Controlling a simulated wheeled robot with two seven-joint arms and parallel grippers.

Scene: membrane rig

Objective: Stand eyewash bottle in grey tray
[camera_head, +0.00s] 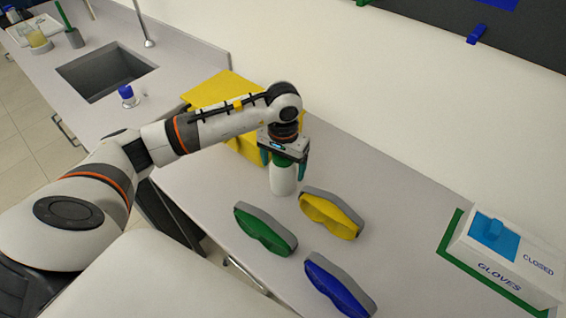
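A white bottle with a green top (284,180), which looks like the eyewash bottle, is upright over the counter, in front of the yellow box. My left gripper (284,168) points down over it from above, with one finger on each side of its upper part. I cannot tell whether the fingers press on it, or whether its base touches the counter. A pale tray (22,40) lies at the far upper left with a beaker of yellowish liquid (38,40); I cannot tell if it is the grey tray. My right gripper is not in view.
Green (264,232), yellow (332,216) and blue (338,288) goggles lie on the counter. A glove box (505,258) stands right. A yellow box (240,148) is behind the arm. A sink (105,72) and a blue-capped bottle (128,97) are left.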

